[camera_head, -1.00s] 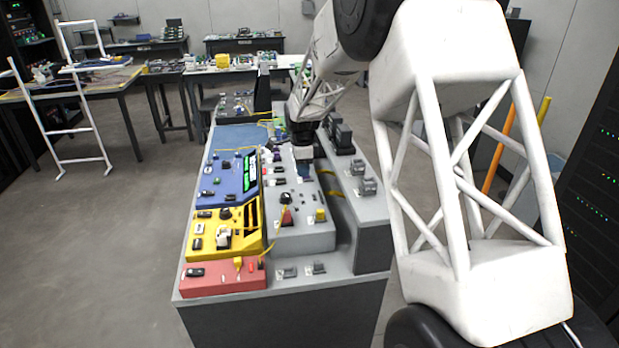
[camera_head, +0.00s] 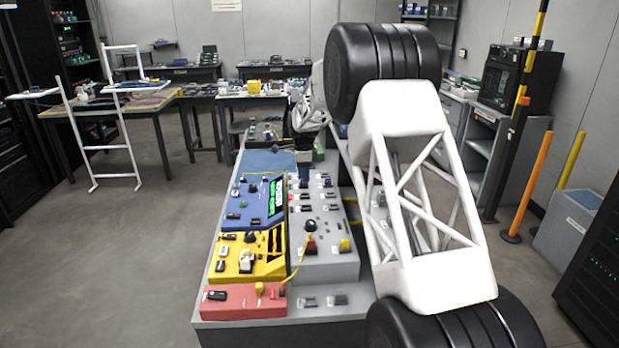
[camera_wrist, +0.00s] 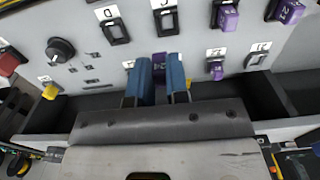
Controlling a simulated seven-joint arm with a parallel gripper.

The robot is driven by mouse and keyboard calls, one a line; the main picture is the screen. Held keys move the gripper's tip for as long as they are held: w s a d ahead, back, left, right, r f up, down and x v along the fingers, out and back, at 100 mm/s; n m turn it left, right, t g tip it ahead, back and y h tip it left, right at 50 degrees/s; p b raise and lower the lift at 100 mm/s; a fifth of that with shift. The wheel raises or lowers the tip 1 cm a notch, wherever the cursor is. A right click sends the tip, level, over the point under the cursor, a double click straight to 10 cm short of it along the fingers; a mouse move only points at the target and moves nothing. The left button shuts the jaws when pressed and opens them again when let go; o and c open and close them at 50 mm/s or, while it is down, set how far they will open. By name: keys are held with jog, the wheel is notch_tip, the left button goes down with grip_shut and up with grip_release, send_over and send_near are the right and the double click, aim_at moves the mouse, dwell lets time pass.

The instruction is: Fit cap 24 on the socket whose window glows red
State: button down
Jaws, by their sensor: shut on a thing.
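In the wrist view, my gripper (camera_wrist: 160,82) has two blue fingers close together over the grey panel (camera_wrist: 120,72). They are shut on a small purple cap (camera_wrist: 158,70), mostly hidden between them; I cannot read its number. Other purple caps sit on the panel: one at upper right (camera_wrist: 228,17), one at the far right edge (camera_wrist: 289,10) and one right of my fingers (camera_wrist: 216,70). Black socket openings with white letter labels include one at upper left (camera_wrist: 115,31) and one at upper middle (camera_wrist: 167,20). I cannot make out a red-glowing window.
A black knob (camera_wrist: 60,49) and a yellow piece (camera_wrist: 50,91) are on the panel's left. In the head view, blue (camera_head: 248,205), yellow (camera_head: 232,262) and red (camera_head: 240,303) boxes stand left of the grey panel. Yellow cables cross nearby.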

jog(key=shift+w+a, duration=0.3)
jog(key=shift+w, duration=0.2)
jog(key=shift+f, duration=0.2)
jog(key=shift+f, duration=2.95)
jog(key=shift+f, duration=0.55)
jog(key=c, duration=1)
grip_release()
jog(key=shift+c, duration=0.2)
notch_tip(320, 180, up, 8)
